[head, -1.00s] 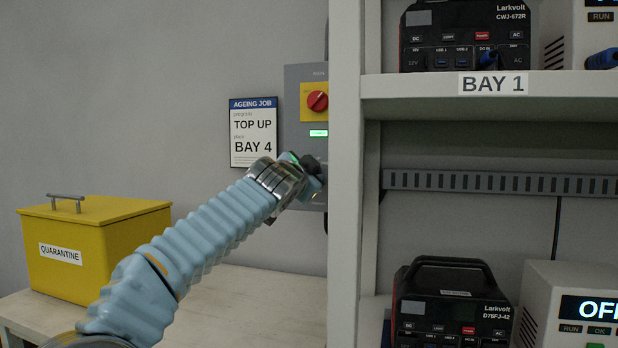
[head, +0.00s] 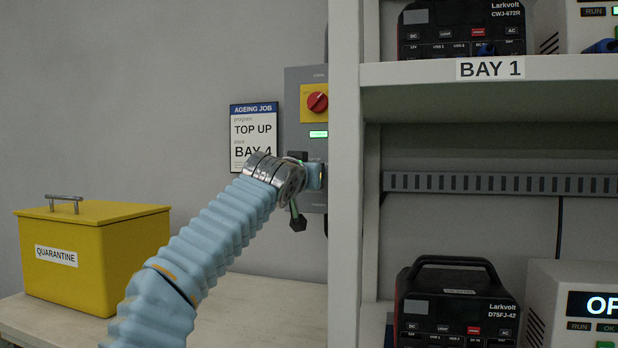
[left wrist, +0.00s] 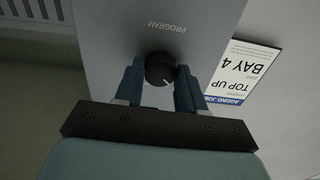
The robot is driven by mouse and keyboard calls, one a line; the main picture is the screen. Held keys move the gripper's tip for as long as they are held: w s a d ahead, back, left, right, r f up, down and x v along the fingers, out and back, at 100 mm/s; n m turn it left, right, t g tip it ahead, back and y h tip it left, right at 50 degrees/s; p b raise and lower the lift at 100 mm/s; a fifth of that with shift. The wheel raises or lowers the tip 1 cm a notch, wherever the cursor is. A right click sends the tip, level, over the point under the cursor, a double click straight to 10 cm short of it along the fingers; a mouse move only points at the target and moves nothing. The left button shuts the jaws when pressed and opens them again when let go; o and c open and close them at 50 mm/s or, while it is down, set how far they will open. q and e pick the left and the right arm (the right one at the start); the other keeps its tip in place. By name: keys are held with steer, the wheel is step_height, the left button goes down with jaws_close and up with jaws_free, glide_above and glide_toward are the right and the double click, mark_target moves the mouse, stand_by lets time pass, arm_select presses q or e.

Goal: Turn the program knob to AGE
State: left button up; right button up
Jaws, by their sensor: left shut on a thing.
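The black round program knob (left wrist: 159,68) sits on the grey control panel (left wrist: 118,20) under the word PROGRAM, upside down in the left wrist view. A short white mark shows near its lower right edge there. The knob's position labels cannot be read. My left gripper (left wrist: 160,80) is shut on the knob, one blue finger on each side. In the head view, my left gripper (head: 314,177) is at the lower part of the panel (head: 305,80), and my wrist hides the knob.
An AGEING JOB card (head: 253,135) beside the panel reads TOP UP, BAY 4. A red switch (head: 317,102) and a lit green display (head: 318,134) are above. The shelf post (head: 345,200) stands close right. A yellow QUARANTINE box (head: 90,255) is left on the bench.

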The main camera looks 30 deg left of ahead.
stand_by(0.4)
arm_select(q)
steer(key=o, duration=1)
steer(key=shift+o, duration=0.2)
steer(key=b+v, duration=0.4)
steer(key=v, duration=0.9)
steer(key=shift+s, duration=0.4)
steer(key=shift+f, duration=0.1)
